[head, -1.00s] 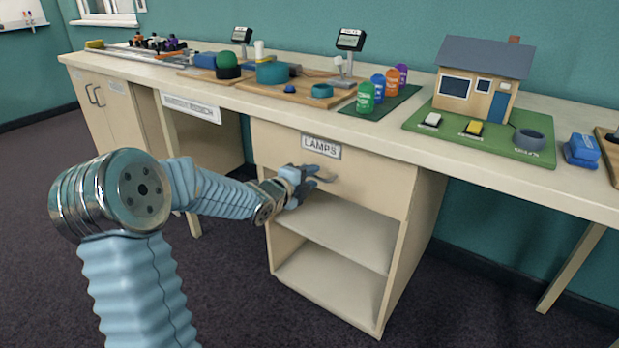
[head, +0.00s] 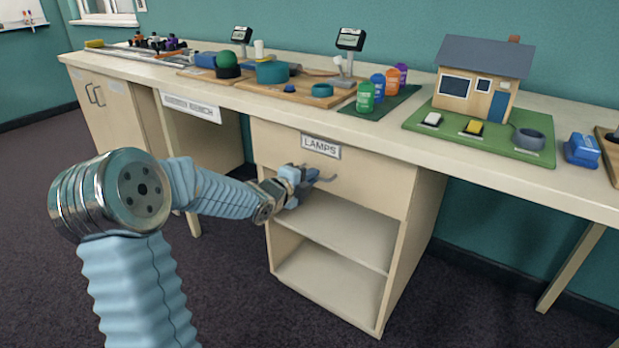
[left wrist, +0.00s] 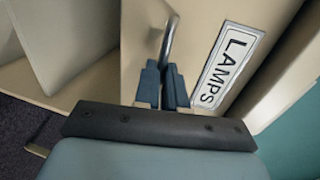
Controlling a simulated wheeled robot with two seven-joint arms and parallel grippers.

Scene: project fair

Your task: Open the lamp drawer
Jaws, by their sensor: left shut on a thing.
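The lamp drawer (head: 375,183) is a pale wooden front under the bench top, with a "LAMPS" label (head: 321,145). It looks closed, flush with the cabinet. Its metal bar handle (head: 327,180) sticks out below the label. My left gripper (head: 305,176) is at the drawer front, shut on the handle. In the left wrist view the two dark fingers (left wrist: 168,85) are close together around the handle (left wrist: 170,40), with the label (left wrist: 228,65) to their right. The part of the handle between the fingers is hidden. My right gripper is out of view.
Open shelves (head: 335,232) lie below the drawer. The bench top (head: 330,115) above carries a model house (head: 483,85), coloured canisters (head: 378,86) and other exhibits. The floor in front of the cabinet is clear.

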